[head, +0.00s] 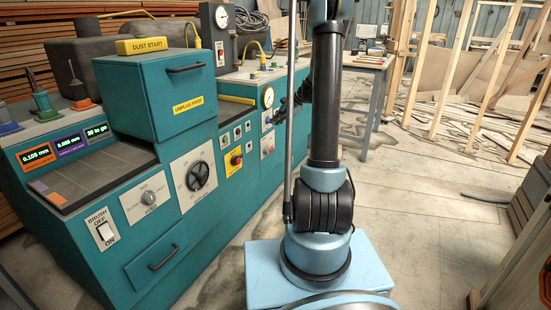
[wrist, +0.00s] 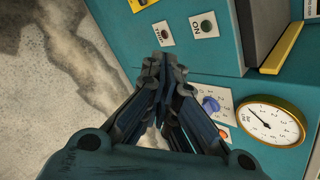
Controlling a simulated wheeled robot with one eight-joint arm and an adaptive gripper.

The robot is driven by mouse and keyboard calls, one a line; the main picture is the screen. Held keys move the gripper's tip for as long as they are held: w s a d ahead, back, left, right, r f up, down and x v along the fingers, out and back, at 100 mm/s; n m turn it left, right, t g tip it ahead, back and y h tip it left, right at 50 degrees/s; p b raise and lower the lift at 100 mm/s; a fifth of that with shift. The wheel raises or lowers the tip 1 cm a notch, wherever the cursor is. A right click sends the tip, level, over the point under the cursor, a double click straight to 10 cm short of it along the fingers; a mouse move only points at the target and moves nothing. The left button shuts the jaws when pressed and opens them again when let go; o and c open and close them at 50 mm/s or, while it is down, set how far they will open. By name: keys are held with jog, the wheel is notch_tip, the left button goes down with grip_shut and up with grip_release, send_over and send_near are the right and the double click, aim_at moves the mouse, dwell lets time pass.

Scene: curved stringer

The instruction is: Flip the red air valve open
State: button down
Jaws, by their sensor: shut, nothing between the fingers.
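My gripper (wrist: 152,66) is shut and empty in the wrist view, its dark fingers pressed together in front of the teal cabinet face. In the head view its dark fingers (head: 281,112) show beside the cabinet, partly behind my arm. I cannot clearly make out the red air valve. A small orange-red patch (wrist: 223,131) shows below the blue knob in the wrist view, mostly hidden by my right finger. A white plate with red marks (head: 267,146) sits low on the cabinet in the head view; I cannot tell whether it bears the valve.
A yellow-rimmed pressure gauge (wrist: 272,124) and a blue knob (wrist: 210,103) are right of my fingers. A green ON button (wrist: 206,25) is above. The teal cabinet (head: 170,245) fills the left of the head view. Open concrete floor (head: 430,220) lies to the right.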

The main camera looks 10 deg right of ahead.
jog(key=w+d+f+m+y, duration=0.1)
jog(key=w+d+f+m, duration=0.1)
jog(key=w+f, duration=0.45)
jog(key=m+t+y, duration=0.2)
jog(key=m+t, duration=0.1)
jog(key=m, duration=0.3)
send_near(269, 150)
jog(key=d+r, duration=0.1)
jog(key=d, duration=0.1)
notch_tip(269, 150, down, 11)
jog(key=w+d+m+t+y, duration=0.1)
jog(key=d+m, duration=0.2)
jog(key=shift+w, duration=0.35)
jog(key=shift+a+r, duration=0.1)
jog(key=x, duration=1)
jog(key=shift+a+r, duration=0.1)
jog(key=shift+r, duration=2)
